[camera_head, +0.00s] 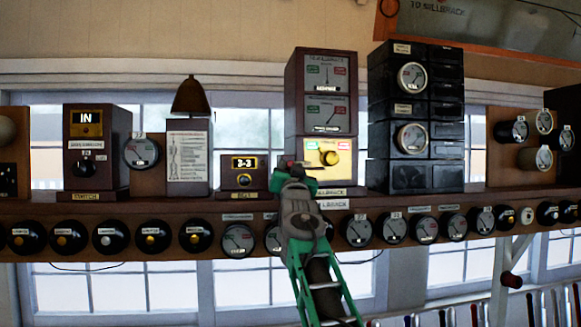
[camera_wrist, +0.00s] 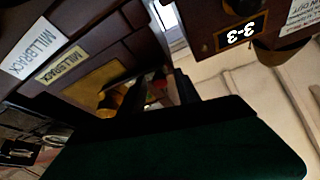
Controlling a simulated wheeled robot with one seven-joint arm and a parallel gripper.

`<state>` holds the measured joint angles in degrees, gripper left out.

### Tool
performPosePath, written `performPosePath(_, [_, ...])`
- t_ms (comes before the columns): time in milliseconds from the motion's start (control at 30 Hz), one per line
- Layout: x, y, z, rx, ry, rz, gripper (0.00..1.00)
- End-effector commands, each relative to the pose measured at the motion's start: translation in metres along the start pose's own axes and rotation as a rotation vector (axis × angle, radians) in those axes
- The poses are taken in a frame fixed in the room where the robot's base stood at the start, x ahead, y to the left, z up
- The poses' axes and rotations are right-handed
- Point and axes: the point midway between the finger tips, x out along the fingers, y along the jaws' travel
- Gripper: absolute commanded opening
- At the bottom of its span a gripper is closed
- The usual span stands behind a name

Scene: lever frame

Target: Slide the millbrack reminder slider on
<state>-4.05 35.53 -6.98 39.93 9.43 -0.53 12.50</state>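The Millbrack instrument is a tall brown case (camera_head: 291,92) with two grey dials and a yellow brass plate (camera_head: 343,172) low on its front. A brass knob (camera_head: 330,157) sits on that plate. My gripper (camera_head: 292,164) is at the case's lower left front and covers part of the plate. In the wrist view, the brass plate (camera_wrist: 88,88) and knob (camera_wrist: 112,98) lie left of the dark fingers (camera_wrist: 165,90), with a small red patch between them. I cannot pick out the reminder slider for sure. Contact and finger opening are unclear.
A small brown box (camera_head: 243,176) reading 3-3 stands close left of my gripper; it also shows in the wrist view (camera_wrist: 208,38). Black stacked instruments (camera_head: 445,100) stand to the right. The shelf (camera_head: 480,200) has a row of round dials below its edge.

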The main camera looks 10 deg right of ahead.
Motion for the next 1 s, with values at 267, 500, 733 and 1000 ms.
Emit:
performPosePath(267, [-0.0001,0.0001,0.0000,0.000,0.000,0.000,0.15])
performPosePath(500, [-0.0002,0.0000,0.0000,0.000,-0.001,0.000,0.00])
performPosePath(733, [-0.0002,0.0000,0.0000,0.000,-0.001,0.000,0.00])
performPosePath(1000, [-0.0002,0.0000,0.0000,0.000,-0.001,0.000,0.00])
